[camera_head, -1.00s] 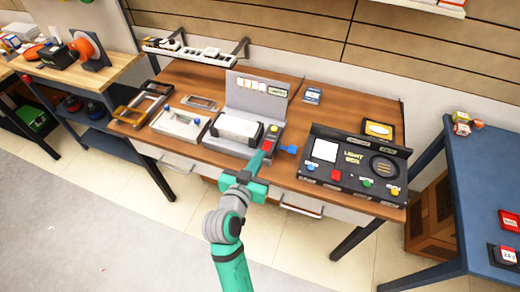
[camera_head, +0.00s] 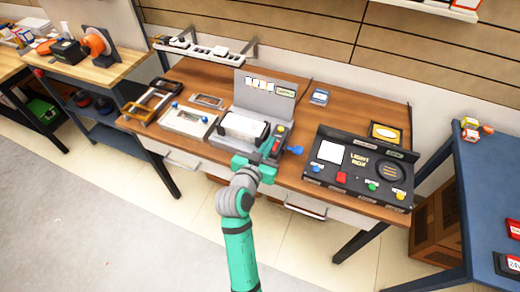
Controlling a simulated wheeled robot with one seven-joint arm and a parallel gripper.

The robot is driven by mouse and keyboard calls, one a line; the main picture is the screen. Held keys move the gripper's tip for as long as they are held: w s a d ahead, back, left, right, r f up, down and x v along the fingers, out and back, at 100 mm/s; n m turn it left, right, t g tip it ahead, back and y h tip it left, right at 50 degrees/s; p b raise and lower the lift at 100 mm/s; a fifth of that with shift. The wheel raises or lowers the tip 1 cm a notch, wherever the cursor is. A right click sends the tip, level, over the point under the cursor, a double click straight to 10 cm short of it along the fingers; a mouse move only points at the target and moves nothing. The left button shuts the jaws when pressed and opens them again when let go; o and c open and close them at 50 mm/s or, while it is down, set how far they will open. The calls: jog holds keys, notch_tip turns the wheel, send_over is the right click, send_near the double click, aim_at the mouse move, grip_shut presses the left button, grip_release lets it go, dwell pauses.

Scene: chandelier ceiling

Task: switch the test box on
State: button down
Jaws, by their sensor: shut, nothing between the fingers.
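The grey unit (camera_head: 256,93) stands mid-table, with an upright back panel and a white block (camera_head: 243,127) in front of it. I cannot tell for certain that it is the test box. On its right side is a dark strip with a yellow button (camera_head: 281,129) and a red part (camera_head: 276,146). A blue knob (camera_head: 295,150) sticks out to the right. My green gripper (camera_head: 268,154) is shut and empty at the front end of this strip, close to the red part. Its fingers partly hide the strip, and I cannot tell whether they touch it.
A black panel (camera_head: 330,178) with coloured buttons stands to the right on the brown table (camera_head: 300,110). A white tray (camera_head: 188,121) and dark frames (camera_head: 150,103) lie to the left. A shelf (camera_head: 205,50) hangs behind. A blue table (camera_head: 487,190) is at far right.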

jog(key=x, duration=0.3)
jog(key=shift+w+d, duration=0.1)
jog(key=shift+d, duration=0.15)
jog(key=shift+w+a+f, duration=0.1)
jog(key=shift+w+f, duration=0.1)
jog(key=shift+f, duration=1.9)
jog(key=shift+w, duration=0.1)
jog(key=shift+w+a, duration=0.1)
jog(key=shift+a, duration=0.05)
